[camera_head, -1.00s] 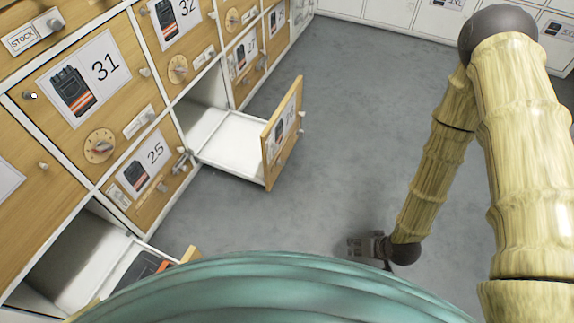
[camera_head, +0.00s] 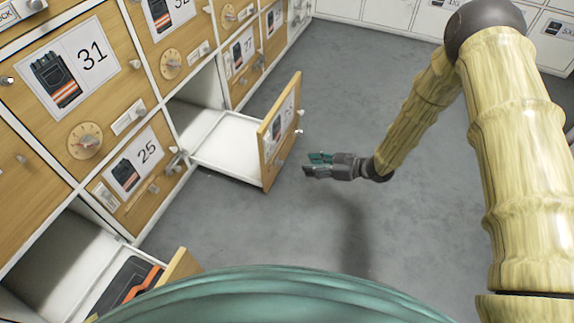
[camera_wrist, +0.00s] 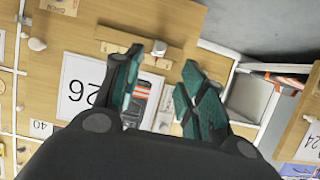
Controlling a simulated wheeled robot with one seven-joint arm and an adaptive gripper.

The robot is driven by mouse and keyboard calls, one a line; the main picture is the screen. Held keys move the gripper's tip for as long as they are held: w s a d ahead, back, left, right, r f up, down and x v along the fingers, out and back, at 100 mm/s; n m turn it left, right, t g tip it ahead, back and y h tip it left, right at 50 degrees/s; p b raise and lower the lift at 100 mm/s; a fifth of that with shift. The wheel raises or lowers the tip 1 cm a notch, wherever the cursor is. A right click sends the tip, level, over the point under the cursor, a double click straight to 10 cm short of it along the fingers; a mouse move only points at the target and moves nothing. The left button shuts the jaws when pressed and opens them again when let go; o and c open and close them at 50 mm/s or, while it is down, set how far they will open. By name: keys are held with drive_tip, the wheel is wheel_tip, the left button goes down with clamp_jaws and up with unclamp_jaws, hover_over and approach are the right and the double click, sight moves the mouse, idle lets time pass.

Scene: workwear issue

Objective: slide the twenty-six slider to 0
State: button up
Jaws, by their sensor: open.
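The front numbered 26 (camera_wrist: 60,120) fills much of the wrist view, its number card (camera_wrist: 85,90) turned nearly upside down. A pale wooden slider strip (camera_wrist: 115,36) runs across that front beyond my fingertips, with a small grey-white knob (camera_wrist: 160,47) on it. In the head view the pulled-out drawer front (camera_head: 268,160) beside 25 shows a picture card; its number is unreadable there. My gripper (camera_head: 310,163) is open, to the right of that front and apart from it. In the wrist view its teal-padded fingers (camera_wrist: 170,58) flank the knob in the picture; contact cannot be told.
Front 25 (camera_head: 122,200) and front 31 (camera_head: 30,105) are at the left. Another open drawer (camera_head: 180,268) holding a dark orange-striped item is at the lower left. Grey floor (camera_head: 400,230) is clear around my arm. White lockers (camera_head: 390,12) stand at the back.

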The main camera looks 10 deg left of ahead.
sight(279, 162)
drive_tip(key=b+x, duration=0.5)
drive_tip(key=x, duration=0.5)
drive_tip(key=shift+a, duration=0.25)
drive_tip(key=shift+f, duration=0.15)
clamp_jaws()
